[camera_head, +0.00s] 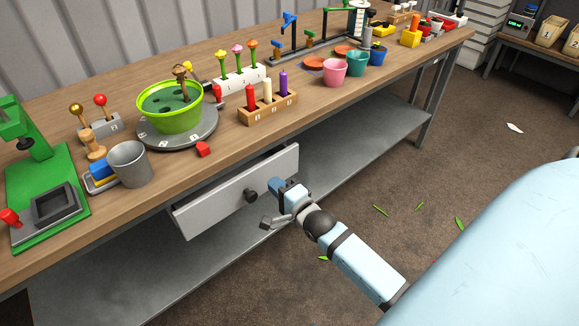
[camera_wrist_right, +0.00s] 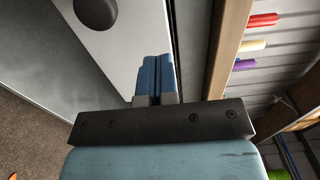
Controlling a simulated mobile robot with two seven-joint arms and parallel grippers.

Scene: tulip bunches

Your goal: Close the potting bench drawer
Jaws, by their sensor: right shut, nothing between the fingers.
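The potting bench drawer (camera_head: 229,200) is pulled partly out below the bench top (camera_head: 205,176), its light grey front facing the room. A round black knob (camera_head: 251,196) sits on the drawer front, and it also shows in the right wrist view (camera_wrist_right: 95,10). My right gripper (camera_head: 276,185) is shut and empty, with its blue fingertips at the right part of the drawer front, right of the knob. In the right wrist view the fingers (camera_wrist_right: 154,72) are together over the drawer front (camera_wrist_right: 130,55); I cannot tell if they touch it. My left gripper is out of view.
A green pot (camera_head: 168,120) on a turntable, a grey cup (camera_head: 129,164), a candle rack (camera_head: 268,108) and pink and teal pots stand on the bench. A metal shelf (camera_head: 360,140) runs below. Green leaves lie on the open floor (camera_head: 440,190).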

